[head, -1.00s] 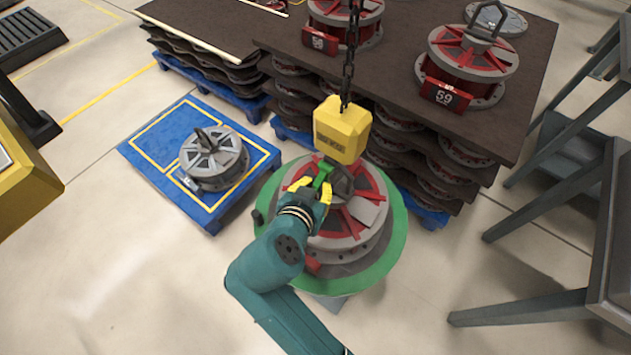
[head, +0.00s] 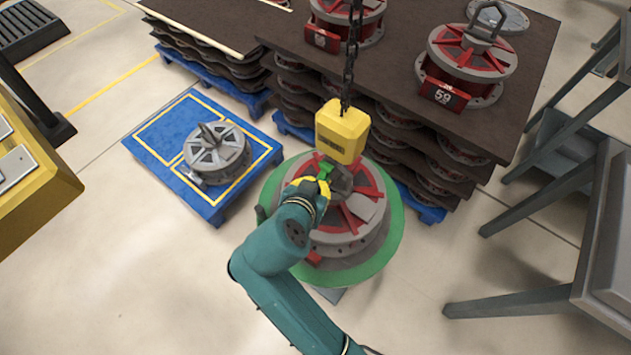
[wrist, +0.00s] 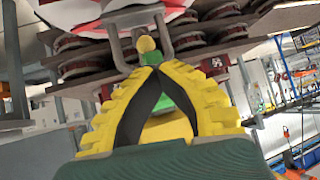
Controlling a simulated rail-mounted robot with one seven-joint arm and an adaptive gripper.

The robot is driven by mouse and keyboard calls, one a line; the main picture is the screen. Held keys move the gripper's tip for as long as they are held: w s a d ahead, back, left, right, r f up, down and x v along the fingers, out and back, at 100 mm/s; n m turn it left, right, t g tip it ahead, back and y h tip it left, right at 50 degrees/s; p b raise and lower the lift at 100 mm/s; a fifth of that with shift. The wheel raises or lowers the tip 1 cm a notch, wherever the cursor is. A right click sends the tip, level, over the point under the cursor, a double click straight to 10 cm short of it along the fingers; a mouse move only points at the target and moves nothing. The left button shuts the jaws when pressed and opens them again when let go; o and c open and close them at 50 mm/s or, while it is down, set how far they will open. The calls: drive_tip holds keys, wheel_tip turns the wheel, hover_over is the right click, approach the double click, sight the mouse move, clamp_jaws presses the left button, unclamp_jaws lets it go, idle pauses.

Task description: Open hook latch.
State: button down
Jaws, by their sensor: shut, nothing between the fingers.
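A yellow hook block (head: 342,130) hangs on a dark chain (head: 349,72) over a red and grey drum (head: 362,205). A small green part (head: 325,168), which looks like the hook latch, shows just under the block. My gripper (head: 324,183), with yellow fingers, is at this green part, on its near left side. In the wrist view, the fingertips (wrist: 150,72) meet with nothing visible between them. Green (wrist: 178,95) shows behind the fingers, and a grey lifting handle (wrist: 180,42) stands beyond the tips. The hook is mostly hidden, and I cannot tell whether the fingers touch the latch.
The drum stands on a round green base (head: 385,245). A blue pallet (head: 150,140) with a smaller grey drum (head: 216,155) is at left. Stacked drums on a dark board (head: 400,70) stand behind. Grey metal stands (head: 540,210) are at right. The floor in front is clear.

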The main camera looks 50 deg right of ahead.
drive_tip(key=r+p, duration=0.1)
drive_tip(key=p, duration=0.1)
drive_tip(key=a+r+y+p, duration=0.1)
drive_tip(key=p, duration=0.1)
drive_tip(key=r+y+p, duration=0.1)
drive_tip(key=p, duration=0.1)
drive_tip(key=shift+a, duration=0.3)
drive_tip(key=shift+f, duration=0.1)
idle(0.3)
drive_tip(key=shift+a+r+m+y+p, duration=0.15)
drive_tip(key=shift+a+r+y+p, duration=0.25)
drive_tip(key=shift+r+p, duration=0.75)
drive_tip(key=shift+a+r+m+y+p, duration=0.1)
drive_tip(key=shift+a+r+y+p, duration=0.35)
drive_tip(key=shift+p, duration=1.25)
drive_tip(key=shift+a+r+m+y+p, duration=0.15)
drive_tip(key=shift+r+y+p, duration=0.4)
drive_tip(key=shift+r+p, duration=0.65)
drive_tip(key=shift+f, duration=0.3)
wheel_tip(320, 180, up, 7)
drive_tip(key=a+y+p, duration=0.1)
drive_tip(key=y+p, duration=0.1)
drive_tip(key=p, duration=0.8)
drive_tip(key=shift+p, duration=0.4)
